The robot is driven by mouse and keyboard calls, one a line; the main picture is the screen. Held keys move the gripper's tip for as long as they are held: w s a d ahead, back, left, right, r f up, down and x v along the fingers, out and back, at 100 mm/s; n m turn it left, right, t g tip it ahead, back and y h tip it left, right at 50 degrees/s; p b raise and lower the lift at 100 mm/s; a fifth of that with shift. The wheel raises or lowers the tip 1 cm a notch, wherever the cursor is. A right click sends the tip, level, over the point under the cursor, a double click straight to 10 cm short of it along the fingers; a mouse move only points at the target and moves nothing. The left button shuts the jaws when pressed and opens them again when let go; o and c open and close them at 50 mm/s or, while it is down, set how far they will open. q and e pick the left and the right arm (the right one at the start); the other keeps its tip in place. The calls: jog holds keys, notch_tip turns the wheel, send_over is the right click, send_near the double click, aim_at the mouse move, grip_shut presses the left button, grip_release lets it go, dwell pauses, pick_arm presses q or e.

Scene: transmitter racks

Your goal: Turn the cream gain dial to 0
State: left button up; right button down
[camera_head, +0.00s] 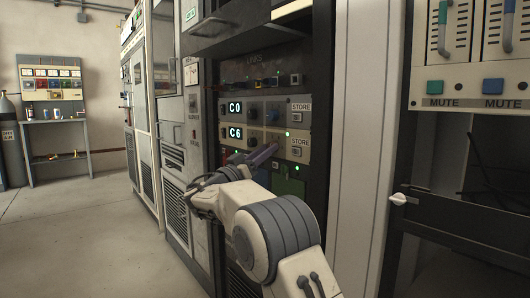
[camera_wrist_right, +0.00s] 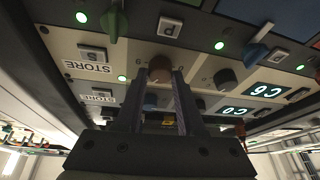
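The cream panel (camera_head: 288,138) with the C6 readout (camera_head: 235,133) sits in the dark rack, below the grey panel with the C0 readout (camera_head: 235,107). In the right wrist view the cream panel appears upside down. A brownish round dial (camera_wrist_right: 159,70) on it shows between my fingertips, with small scale marks beside it. A darker dial (camera_wrist_right: 226,80) sits nearer the C6 readout. My right gripper (camera_wrist_right: 160,80) is open, one finger on each side of the brownish dial; contact cannot be told. In the head view my right gripper (camera_head: 264,155) hides part of the panel. My left gripper is out of view.
STORE buttons (camera_head: 297,150) and lit green lamps lie close to the gripper. A blue lever knob (camera_wrist_right: 256,52) and a green one (camera_wrist_right: 112,22) project from the panel beyond. An open grey rack door (camera_head: 197,120) stands left; floor (camera_head: 90,220) there is clear.

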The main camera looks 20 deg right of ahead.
jog(key=n+y+p, duration=0.2)
jog(key=n+p, duration=0.4)
jog(key=n, duration=0.2)
jog(key=r+n+y+p, duration=0.1)
jog(key=n+y+p, duration=0.2)
jog(key=n+p, duration=0.3)
jog(key=r+n+g+y+p, duration=0.1)
jog(key=n+y+p, duration=0.2)
jog(key=n+p, duration=0.3)
jog(key=shift+s+n, duration=0.15)
jog(key=shift+n, duration=2.05)
jog(key=shift+f+n+g+p, duration=0.3)
jog(key=shift+n+p, duration=0.2)
jog(key=shift+p, duration=0.55)
